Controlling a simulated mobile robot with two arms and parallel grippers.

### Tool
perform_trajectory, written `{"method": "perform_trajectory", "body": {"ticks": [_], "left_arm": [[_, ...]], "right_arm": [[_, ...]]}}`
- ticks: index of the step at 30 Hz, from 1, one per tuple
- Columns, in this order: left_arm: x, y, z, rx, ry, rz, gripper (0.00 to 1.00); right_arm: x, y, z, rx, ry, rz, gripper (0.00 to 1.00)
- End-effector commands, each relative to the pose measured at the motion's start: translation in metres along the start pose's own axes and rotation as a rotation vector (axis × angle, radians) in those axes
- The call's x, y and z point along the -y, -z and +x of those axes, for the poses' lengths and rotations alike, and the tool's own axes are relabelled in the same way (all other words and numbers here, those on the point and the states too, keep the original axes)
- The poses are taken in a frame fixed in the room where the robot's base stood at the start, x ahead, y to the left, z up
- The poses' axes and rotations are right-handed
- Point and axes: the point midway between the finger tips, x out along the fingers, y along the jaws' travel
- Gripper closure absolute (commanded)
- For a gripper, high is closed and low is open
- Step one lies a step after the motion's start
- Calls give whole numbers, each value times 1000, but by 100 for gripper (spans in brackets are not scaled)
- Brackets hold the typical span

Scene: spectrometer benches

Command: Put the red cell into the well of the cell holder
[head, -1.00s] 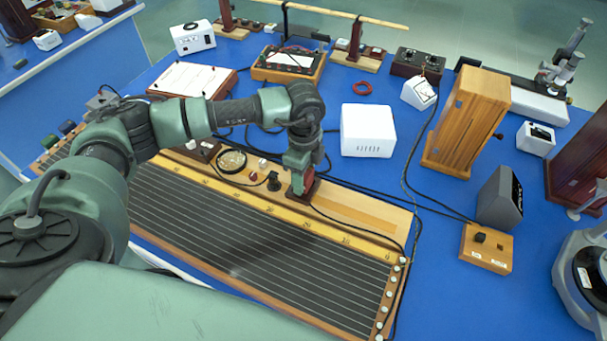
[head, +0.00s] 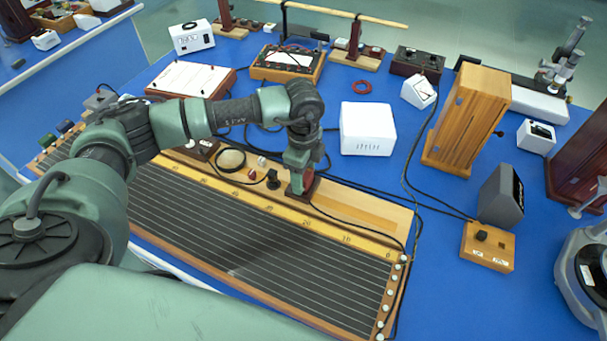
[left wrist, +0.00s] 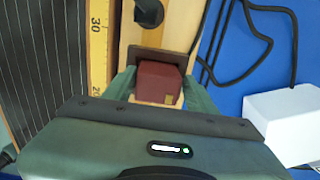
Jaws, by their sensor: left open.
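In the left wrist view the red cell (left wrist: 158,82), a dark red block with a small tan label, sits at a dark brown frame that looks like the cell holder (left wrist: 188,64) on the pale wooden strip. I cannot tell how deep the cell sits. My left gripper (left wrist: 158,92) is open, with one green finger on each side of the cell. Contact with its sides cannot be made out. In the head view my left gripper (head: 299,174) points down at the strip's dark red and brown part, mostly hiding it. My right gripper is not in view.
A long ruled board with a yellow scale (head: 300,226) lies in front of the strip. A black knob (head: 272,179) and a round dial (head: 231,160) are to the left. A white box (head: 367,130) stands behind right. Cables run around the strip.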

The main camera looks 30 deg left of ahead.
Motion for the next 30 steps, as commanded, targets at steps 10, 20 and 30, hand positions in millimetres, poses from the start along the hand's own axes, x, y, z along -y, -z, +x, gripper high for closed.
{"method": "perform_trajectory", "body": {"ticks": [10, 20, 30], "left_arm": [[-11, 3, 9, 0, -31, 8, 29], [-5, 2, -48, -1, -7, 4, 29], [-2, 0, -79, 0, 0, 0, 29]], "right_arm": [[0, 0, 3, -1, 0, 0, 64], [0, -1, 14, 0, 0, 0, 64], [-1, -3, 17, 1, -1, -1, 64]]}}
